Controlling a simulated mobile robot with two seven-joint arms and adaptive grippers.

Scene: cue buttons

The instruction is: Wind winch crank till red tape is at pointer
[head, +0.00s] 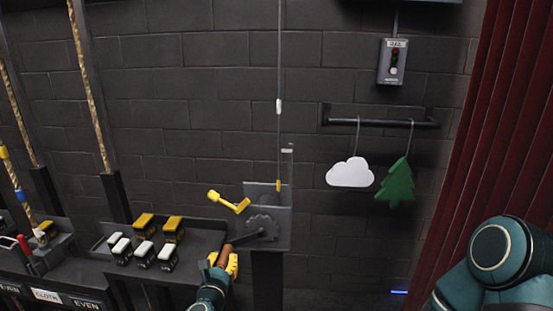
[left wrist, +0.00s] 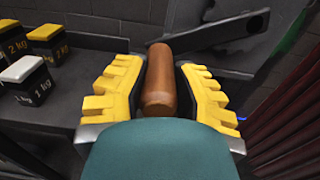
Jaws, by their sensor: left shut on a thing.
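The winch (head: 262,224) has a toothed wheel and is fixed to a grey plate on a post. Its crank arm (left wrist: 215,35) runs from the wheel to a brown handle (left wrist: 158,85). My left gripper (head: 224,260) has yellow fingers on both sides of this handle and is shut on it. A thin vertical line (head: 279,60) above the winch carries a white piece (head: 279,106) and a yellow piece (head: 278,185). A small pale tab (head: 287,150), perhaps the pointer, stands beside the line. I cannot make out any red tape. My right gripper is out of view.
A yellow lever (head: 229,202) stands just left of the winch. Black weights with white or yellow tops (head: 145,254) stand on a dark shelf. A cloud (head: 350,173) and a green tree (head: 397,182) hang at right, below a signal box (head: 392,62). A red curtain (head: 490,130) borders the right.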

